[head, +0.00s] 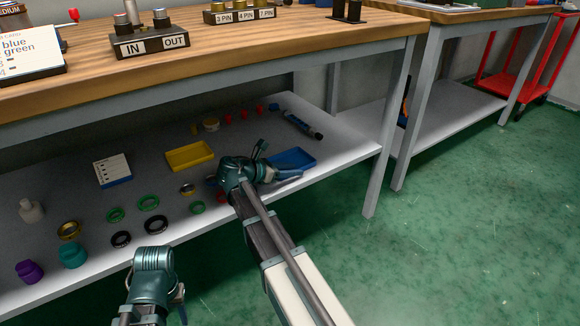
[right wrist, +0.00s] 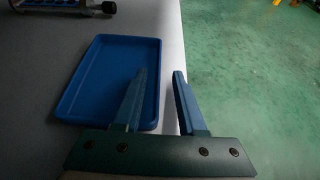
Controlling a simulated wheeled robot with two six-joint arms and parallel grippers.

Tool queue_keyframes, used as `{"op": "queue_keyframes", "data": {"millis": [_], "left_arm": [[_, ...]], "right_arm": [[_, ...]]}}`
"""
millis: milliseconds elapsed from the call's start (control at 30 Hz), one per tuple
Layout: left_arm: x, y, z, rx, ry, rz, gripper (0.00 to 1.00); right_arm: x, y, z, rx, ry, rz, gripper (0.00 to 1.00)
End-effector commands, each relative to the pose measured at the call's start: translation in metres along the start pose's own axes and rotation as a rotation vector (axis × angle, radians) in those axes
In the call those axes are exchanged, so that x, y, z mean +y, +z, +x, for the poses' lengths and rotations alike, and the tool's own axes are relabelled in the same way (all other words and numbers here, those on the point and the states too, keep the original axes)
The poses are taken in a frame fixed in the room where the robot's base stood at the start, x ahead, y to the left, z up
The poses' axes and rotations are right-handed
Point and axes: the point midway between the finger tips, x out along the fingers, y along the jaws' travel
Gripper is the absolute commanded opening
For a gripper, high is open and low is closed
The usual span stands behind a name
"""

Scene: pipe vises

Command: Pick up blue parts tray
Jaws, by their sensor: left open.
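The blue parts tray (head: 294,158) lies flat and empty on the lower shelf, near its front edge; my right gripper partly covers it. It also shows in the right wrist view (right wrist: 95,80). My right gripper (head: 284,175) is at the tray's near side. In the right wrist view the right gripper (right wrist: 160,73) is open, with one finger over the tray's inside and the other outside its rim. I cannot tell whether either finger touches the tray. My left gripper (head: 180,300) is open, low in front of the shelf, away from the tray.
The grey shelf (head: 340,150) also holds a yellow tray (head: 189,155), a white-and-blue box (head: 113,171), a dark cylindrical tool (head: 303,125), and several rings and small parts. The wooden tabletop (head: 330,40) is above. A table leg (head: 385,150) stands right of the blue tray.

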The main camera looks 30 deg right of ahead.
Motion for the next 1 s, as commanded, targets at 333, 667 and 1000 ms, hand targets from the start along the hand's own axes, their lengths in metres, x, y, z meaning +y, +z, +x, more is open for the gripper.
{"op": "queue_keyframes", "data": {"millis": [333, 667, 1000], "left_arm": [[0.0006, -0.0003, 0.0063, 0.0, 0.0, 0.0, 0.5], [0.0006, -0.0003, 0.0063, 0.0, 0.0, 0.0, 0.5], [0.0006, -0.0003, 0.0063, 0.0, 0.0, 0.0, 0.5]], "right_arm": [[0.0009, -0.0006, 0.0151, 0.0, 0.001, 0.0, 0.38], [0.001, -0.0007, 0.0148, 0.0, 0.001, 0.0, 0.0], [0.0009, -0.0008, 0.0147, 0.0, 0.001, 0.0, 0.0]]}}
